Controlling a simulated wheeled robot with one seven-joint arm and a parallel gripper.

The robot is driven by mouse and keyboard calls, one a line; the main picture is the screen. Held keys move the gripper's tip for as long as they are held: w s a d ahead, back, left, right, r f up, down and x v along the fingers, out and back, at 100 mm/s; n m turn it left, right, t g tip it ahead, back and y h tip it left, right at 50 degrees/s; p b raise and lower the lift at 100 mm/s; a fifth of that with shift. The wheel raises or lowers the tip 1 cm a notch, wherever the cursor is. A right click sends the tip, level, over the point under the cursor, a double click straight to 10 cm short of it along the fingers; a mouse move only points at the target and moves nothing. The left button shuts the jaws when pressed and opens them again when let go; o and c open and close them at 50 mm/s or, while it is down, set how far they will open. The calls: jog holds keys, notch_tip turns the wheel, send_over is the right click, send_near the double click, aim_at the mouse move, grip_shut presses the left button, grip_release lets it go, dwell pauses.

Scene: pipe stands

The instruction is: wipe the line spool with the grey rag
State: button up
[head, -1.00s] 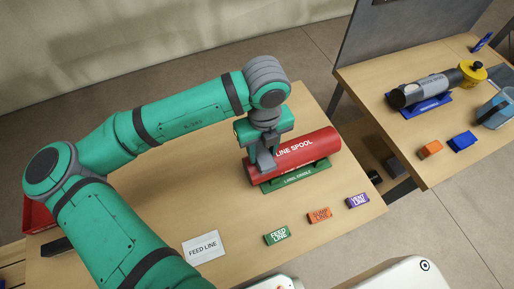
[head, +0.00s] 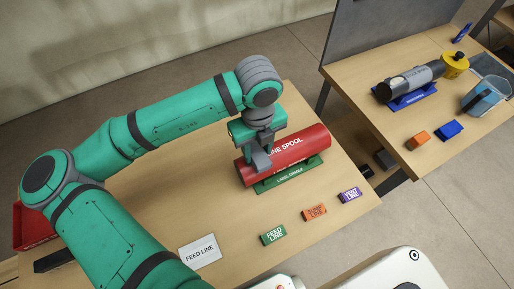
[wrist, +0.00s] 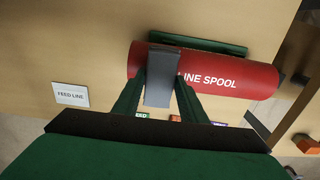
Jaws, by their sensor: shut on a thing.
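The line spool (head: 303,143) is a red cylinder with white lettering, lying in a green label cradle (head: 300,177) on the wooden table. My gripper (head: 257,148) is above the left part of the spool, shut on the grey rag (head: 262,162). The rag hangs down over the spool's near side and covers the start of its lettering. In the wrist view the rag (wrist: 160,80) lies between the two green fingers and across the spool (wrist: 235,78). It appears to touch the spool.
A white FEED LINE card (head: 200,250) lies at the table's front. Green (head: 273,233), orange (head: 314,212) and purple (head: 350,195) label blocks lie before the cradle. A second table at the right holds a grey cylinder (head: 411,80) and a blue jug (head: 484,97).

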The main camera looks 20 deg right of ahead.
jog(key=shift+f, duration=0.55)
jog(key=shift+a, duration=0.1)
